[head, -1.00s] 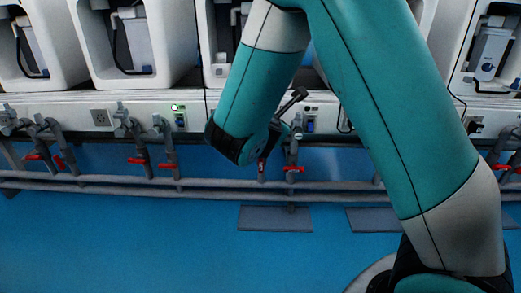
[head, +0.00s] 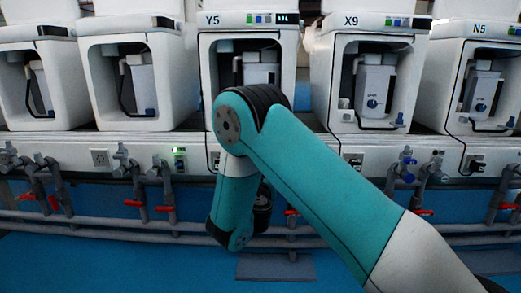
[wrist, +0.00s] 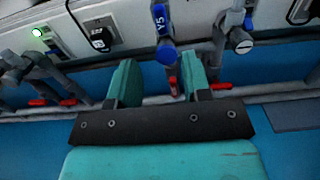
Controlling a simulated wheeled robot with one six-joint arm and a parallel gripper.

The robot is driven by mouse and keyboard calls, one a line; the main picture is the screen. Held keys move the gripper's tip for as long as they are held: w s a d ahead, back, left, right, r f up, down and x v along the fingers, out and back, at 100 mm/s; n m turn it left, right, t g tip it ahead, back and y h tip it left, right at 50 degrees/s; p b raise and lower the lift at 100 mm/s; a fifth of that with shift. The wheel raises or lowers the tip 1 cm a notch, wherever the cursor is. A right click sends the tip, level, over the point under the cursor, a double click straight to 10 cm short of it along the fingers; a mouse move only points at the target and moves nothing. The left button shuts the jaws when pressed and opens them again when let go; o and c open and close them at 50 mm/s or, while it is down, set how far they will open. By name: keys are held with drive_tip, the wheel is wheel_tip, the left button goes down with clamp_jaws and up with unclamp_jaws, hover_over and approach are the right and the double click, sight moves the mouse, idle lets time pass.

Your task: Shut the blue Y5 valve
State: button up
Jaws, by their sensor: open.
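The blue Y5 valve (wrist: 161,20) shows at the top middle of the wrist view, with white "Y5" lettering on its blue handle and a round blue end on its grey body. My gripper (wrist: 160,76) is open and empty, its two teal fingers apart. The valve lies ahead of and above the gap between the fingers, and I see no contact. In the head view the machine labelled Y5 (head: 211,50) stands behind my arm. My arm hides the Y5 valve and most of my gripper there.
Below the blue valve is a red lever (wrist: 173,86). A black plug (wrist: 101,38) sits in the white panel. Grey horizontal pipes (head: 90,228) run along the wall.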

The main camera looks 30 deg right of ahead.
drive_tip(key=p+x, duration=1)
drive_tip(key=shift+w+d+f, duration=0.1)
drive_tip(key=shift+w+d, duration=0.05)
drive_tip(key=shift+d, duration=0.05)
drive_tip(key=shift+w+d, duration=0.3)
drive_tip(key=shift+w, duration=0.25)
clamp_jaws()
